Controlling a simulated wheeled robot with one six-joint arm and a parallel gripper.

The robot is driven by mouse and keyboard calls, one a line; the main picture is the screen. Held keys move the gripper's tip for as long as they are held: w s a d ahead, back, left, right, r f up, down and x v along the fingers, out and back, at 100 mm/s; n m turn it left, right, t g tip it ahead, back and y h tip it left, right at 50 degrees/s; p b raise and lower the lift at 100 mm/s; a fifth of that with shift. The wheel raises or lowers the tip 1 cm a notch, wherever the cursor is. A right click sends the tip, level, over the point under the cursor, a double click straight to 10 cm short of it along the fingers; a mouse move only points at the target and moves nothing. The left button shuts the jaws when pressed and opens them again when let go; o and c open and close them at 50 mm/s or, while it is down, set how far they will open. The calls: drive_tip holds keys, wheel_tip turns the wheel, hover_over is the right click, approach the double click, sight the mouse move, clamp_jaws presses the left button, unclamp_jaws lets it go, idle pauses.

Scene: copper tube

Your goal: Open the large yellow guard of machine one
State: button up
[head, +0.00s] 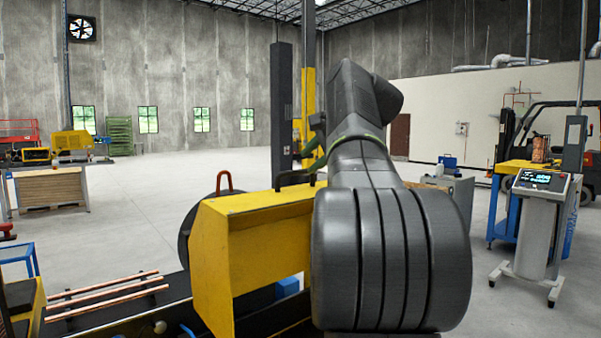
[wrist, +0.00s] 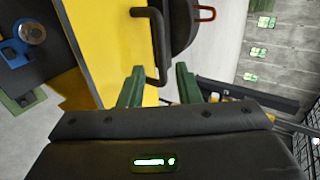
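The large yellow guard (head: 222,262) stands over the dark machine bed in front of me, left of my arm in the head view. It fills the upper left of the wrist view (wrist: 112,45). Its black bar handle (head: 293,177) is on the top edge, partly hidden by my arm. In the wrist view the handle (wrist: 157,40) runs down between the green fingers of my gripper (wrist: 158,85). The fingers are apart, one on each side of the handle's near end; I cannot tell whether they touch it. The guard looks lowered.
Copper tubes (head: 105,296) lie at the lower left. A dark round part with a red loop (head: 223,182) stands behind the guard. A control console (head: 540,215) and a blue-legged yellow cart (head: 510,205) stand at the right. The floor beyond is open.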

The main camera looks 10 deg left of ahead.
sight(297, 172)
drive_tip(key=v, duration=0.5)
drive_tip(key=shift+s+d+r, duration=0.15)
drive_tip(key=p+x, duration=0.1)
drive_tip(key=x, duration=1.2)
drive_tip(key=shift+w, duration=0.3)
drive_tip(key=shift+s, duration=0.1)
